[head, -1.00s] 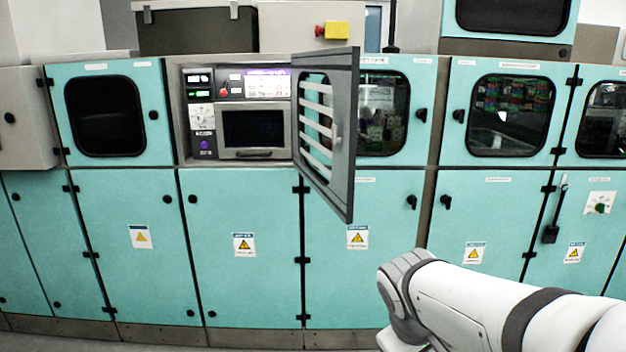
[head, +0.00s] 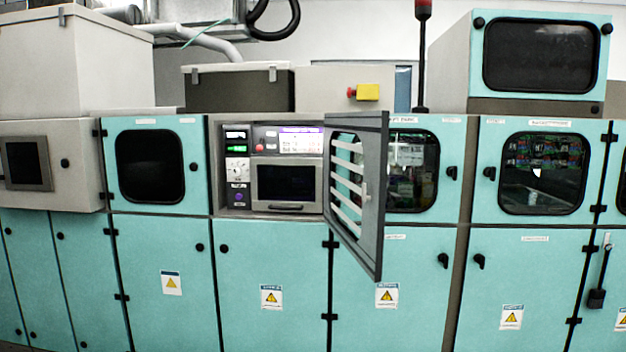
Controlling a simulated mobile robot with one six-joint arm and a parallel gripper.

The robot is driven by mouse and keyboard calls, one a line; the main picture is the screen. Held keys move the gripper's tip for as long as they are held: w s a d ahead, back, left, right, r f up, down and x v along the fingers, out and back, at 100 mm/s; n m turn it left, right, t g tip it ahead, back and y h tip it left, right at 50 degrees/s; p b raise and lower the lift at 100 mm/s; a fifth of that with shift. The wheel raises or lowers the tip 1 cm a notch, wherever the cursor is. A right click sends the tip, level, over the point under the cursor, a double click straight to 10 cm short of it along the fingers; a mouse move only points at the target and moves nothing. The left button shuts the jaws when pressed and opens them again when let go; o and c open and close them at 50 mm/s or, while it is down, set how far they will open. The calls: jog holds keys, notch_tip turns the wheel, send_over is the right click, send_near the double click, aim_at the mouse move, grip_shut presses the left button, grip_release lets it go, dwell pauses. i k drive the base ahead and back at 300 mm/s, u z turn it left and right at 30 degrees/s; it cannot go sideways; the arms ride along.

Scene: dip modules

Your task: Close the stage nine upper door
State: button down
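A grey upper door (head: 370,243) with a slatted window stands swung open in the head view, hinged at the right side of an open bay. I cannot read a stage number on it. The bay behind it shows a control panel (head: 238,170) with knobs and buttons, and a dark screen (head: 286,183) with a handle below it. My gripper is not in view.
Teal cabinets run along the whole row, with closed lower doors (head: 270,260) below. A teal upper door (head: 150,165) on the left and another (head: 545,172) on the right are shut. A white box (head: 90,65) and a yellow switch box (head: 367,91) sit on top.

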aim_at(372, 127)
jog(key=u, duration=3.25)
jog(key=k, duration=2.25)
jog(key=z, duration=2.05)
jog(key=i, duration=0.95)
jog(key=u, duration=0.05)
